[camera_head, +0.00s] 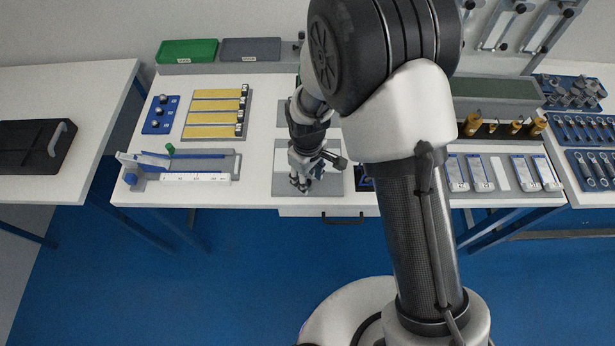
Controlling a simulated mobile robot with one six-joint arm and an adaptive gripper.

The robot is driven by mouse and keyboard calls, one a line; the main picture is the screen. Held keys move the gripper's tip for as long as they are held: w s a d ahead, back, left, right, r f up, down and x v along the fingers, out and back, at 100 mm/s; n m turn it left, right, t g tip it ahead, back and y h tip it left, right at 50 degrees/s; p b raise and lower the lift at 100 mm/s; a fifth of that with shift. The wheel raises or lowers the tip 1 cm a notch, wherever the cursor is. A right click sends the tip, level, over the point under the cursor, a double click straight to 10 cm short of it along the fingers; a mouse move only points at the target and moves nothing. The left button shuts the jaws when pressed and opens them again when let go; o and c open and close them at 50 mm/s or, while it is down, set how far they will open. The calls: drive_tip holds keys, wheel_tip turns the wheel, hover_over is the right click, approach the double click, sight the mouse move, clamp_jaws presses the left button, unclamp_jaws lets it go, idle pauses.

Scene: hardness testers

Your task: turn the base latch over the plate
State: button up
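My gripper (301,183) points down over a grey base plate (327,186) near the front edge of the middle table. Its fingers are small and dark here, and I cannot tell whether they are open or shut, or whether they touch anything. A pale panel (281,160) shows on the plate, left of my gripper. A dark cylindrical part (338,161) sticks out to the right of my gripper; I cannot tell what it belongs to. I cannot make out the base latch; my gripper and arm hide part of this area.
Left of the plate stand a blue and white ruler fixture (195,179), a tray of yellow bars (216,112) and a blue block with knobs (160,115). Brass pieces (473,124) and white-blue cards (480,173) lie to the right.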

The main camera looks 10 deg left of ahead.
wheel_tip(320, 180, up, 11)
idle(0.3)
drive_tip(key=shift+r, duration=0.1)
idle(0.4)
drive_tip(key=d+r+m+t, duration=0.1)
drive_tip(key=d+r+m, duration=0.2)
drive_tip(key=d+r, duration=0.6)
drive_tip(key=s+d+r+m+t, duration=0.3)
drive_tip(key=s+d+r+m, duration=0.6)
drive_tip(key=s+d, duration=0.6)
wheel_tip(320, 180, up, 2)
drive_tip(key=shift+s+d+r+m+t, duration=0.15)
drive_tip(key=shift+s+m+t, duration=0.15)
drive_tip(key=shift+s, duration=0.15)
